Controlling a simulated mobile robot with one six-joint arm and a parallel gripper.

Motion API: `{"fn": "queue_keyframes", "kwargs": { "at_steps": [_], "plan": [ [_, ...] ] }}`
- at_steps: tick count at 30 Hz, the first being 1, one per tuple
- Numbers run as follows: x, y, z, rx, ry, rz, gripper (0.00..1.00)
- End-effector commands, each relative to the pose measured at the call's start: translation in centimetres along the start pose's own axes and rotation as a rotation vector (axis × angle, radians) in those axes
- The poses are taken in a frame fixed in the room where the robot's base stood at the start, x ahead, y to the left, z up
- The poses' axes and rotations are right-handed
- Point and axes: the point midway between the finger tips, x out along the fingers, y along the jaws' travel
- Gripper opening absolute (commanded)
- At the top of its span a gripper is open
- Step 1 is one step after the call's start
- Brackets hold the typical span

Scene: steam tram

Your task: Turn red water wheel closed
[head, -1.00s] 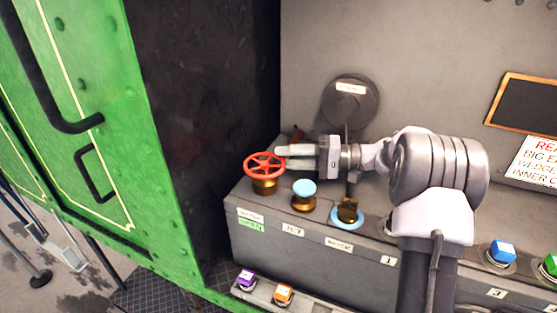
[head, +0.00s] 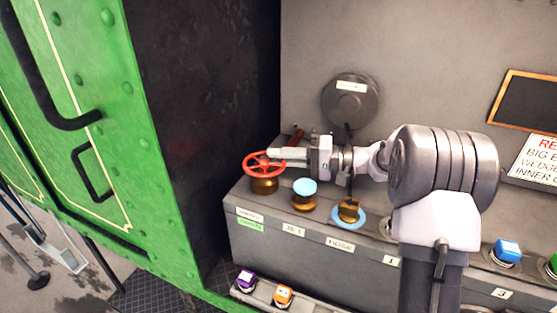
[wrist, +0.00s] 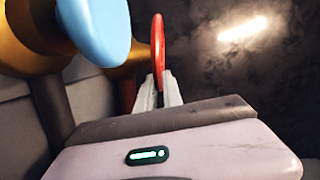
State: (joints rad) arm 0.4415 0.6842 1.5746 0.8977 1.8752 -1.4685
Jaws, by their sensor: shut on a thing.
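The red water wheel (head: 250,170) sits on a brass base at the left end of the grey console. The arm hides no more than the right side of the wheel. A green tag (head: 250,224) is on the console front below the wheel.
A blue-topped brass knob (head: 304,187) stands just right of the wheel, close beside my gripper in the wrist view (wrist: 95,25). A brass valve on a blue ring (head: 348,213) is further right. A green panel (head: 90,120) stands at the left.

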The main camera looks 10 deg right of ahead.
Motion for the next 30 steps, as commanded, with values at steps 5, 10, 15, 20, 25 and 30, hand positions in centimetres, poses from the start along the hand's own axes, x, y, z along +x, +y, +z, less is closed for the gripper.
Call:
{"fn": "queue_keyframes", "kwargs": {
  "at_steps": [5, 10, 15, 20, 25, 30],
  "plan": [
    [-0.5, 0.5, 0.7, 0.008, 0.145, 0.026, 0.00],
    [-0.6, 0.2, 0.7, 0.014, 0.178, 0.035, 0.00],
    [-0.6, 0.2, 0.7, 0.015, 0.176, 0.036, 0.00],
    [-0.6, 0.2, 0.7, 0.014, 0.176, 0.035, 0.31],
    [-0.6, 0.1, 0.6, 0.014, 0.176, 0.033, 0.31],
    [-1.2, 0.0, 0.7, 0.014, 0.178, 0.032, 0.31]
  ]
}}
